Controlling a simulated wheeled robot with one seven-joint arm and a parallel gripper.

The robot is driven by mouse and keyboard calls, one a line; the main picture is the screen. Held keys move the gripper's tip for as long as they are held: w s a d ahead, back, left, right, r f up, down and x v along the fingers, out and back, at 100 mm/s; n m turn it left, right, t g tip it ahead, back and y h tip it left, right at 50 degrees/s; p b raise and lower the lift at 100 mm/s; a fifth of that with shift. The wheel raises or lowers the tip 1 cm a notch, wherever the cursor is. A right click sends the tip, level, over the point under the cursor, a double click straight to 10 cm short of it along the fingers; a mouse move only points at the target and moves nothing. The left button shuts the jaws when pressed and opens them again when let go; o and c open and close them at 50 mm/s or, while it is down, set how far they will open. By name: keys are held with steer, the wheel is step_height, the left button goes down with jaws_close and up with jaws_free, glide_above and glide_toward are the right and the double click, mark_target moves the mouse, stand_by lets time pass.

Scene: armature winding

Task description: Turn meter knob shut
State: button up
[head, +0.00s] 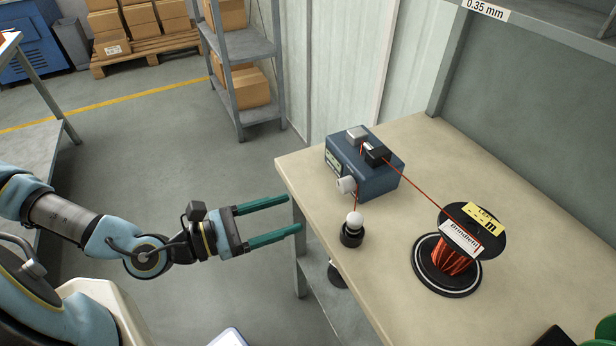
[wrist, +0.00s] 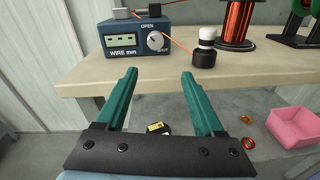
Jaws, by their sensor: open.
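The blue wire meter (head: 366,172) stands on the workbench near its left edge. Its round white knob (head: 346,185) is on the front face. In the wrist view the meter (wrist: 125,40) shows a small display, the label "WIRE mm" and the word "OPEN" above the knob (wrist: 156,41). My gripper (head: 275,215) is open and empty, off the bench's left edge, apart from the knob. In the wrist view its two green fingers (wrist: 159,78) point toward the bench, below and in front of the meter. A red wire (head: 412,183) runs from the meter top to the spool.
A black spool of copper wire (head: 452,262) stands on the bench (head: 400,283) to the right. A black post with a white ball top (head: 352,232) stands just in front of the meter. A pink bin (wrist: 294,127) sits low at right.

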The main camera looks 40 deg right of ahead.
mark_target(339, 188)
steer(key=shift+n+h, duration=0.3)
steer(key=shift+h, duration=0.1)
steer(key=b+x, duration=0.1)
steer(key=x, duration=0.2)
steer(key=b+x, duration=0.2)
steer(key=x, duration=0.1)
steer(key=b+x, duration=0.2)
steer(key=x, duration=0.1)
steer(key=shift+w+d+r, duration=0.2)
steer(key=shift+d+r, duration=0.05)
steer(key=shift+d, duration=0.2)
steer(key=shift+s+d+r+b, duration=0.2)
steer(key=shift+d+b, duration=0.25)
steer(key=shift+d, duration=0.15)
steer(key=shift+c, duration=0.2)
jaws_close()
